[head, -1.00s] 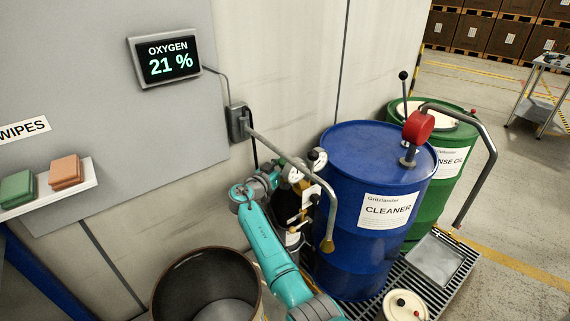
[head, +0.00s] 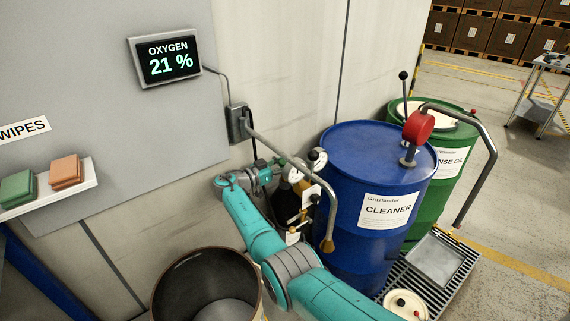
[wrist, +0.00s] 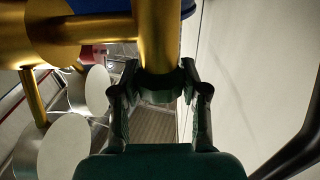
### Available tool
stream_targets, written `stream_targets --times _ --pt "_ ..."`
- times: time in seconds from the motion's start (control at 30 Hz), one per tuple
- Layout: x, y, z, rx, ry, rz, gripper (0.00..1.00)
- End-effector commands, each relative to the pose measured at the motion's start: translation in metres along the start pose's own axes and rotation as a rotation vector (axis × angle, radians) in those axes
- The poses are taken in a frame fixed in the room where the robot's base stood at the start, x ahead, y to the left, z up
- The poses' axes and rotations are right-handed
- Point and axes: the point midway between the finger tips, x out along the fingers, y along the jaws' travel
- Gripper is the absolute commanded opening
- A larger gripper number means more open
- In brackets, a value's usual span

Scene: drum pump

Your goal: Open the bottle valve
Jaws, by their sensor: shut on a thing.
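The dark gas bottle (head: 284,206) stands between the wall and the blue drum, with brass fittings and round white-faced gauges (head: 317,160) at its top. My gripper (head: 279,172) reaches the top of the bottle from the left, partly hidden among the gauges and fittings. In the wrist view, my gripper (wrist: 158,95) has its two dark fingers shut on a dark round valve knob (wrist: 158,84) at the end of a brass stem (wrist: 157,40). Gauge discs (wrist: 62,148) show at the lower left there. How far the valve is turned cannot be told.
A grey pipe with a brass nozzle (head: 327,245) hangs in front of the bottle. The blue CLEANER drum (head: 365,165) stands close on its right. An open, empty-looking drum (head: 205,270) is at the lower left. The wall display (head: 165,56) reads OXYGEN 21 %.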

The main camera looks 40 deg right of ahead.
Motion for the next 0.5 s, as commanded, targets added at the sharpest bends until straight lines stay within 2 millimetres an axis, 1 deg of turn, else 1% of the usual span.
stream_targets --times 0.5 --pt "0.0004 0.0000 0.0005 -0.002 -0.001 0.066 0.09"
